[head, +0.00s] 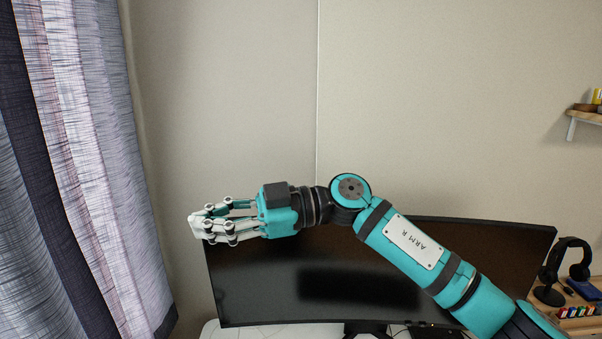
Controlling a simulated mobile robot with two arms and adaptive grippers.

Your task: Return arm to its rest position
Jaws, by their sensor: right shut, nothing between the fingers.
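My left gripper is not in view.
A patterned curtain (85,160) hangs at the left, beyond the fingertips. A white desk (255,331) shows below the monitor. Headphones (565,268) on a stand are at the right, under a wooden wall shelf (585,115). The wall above is bare.

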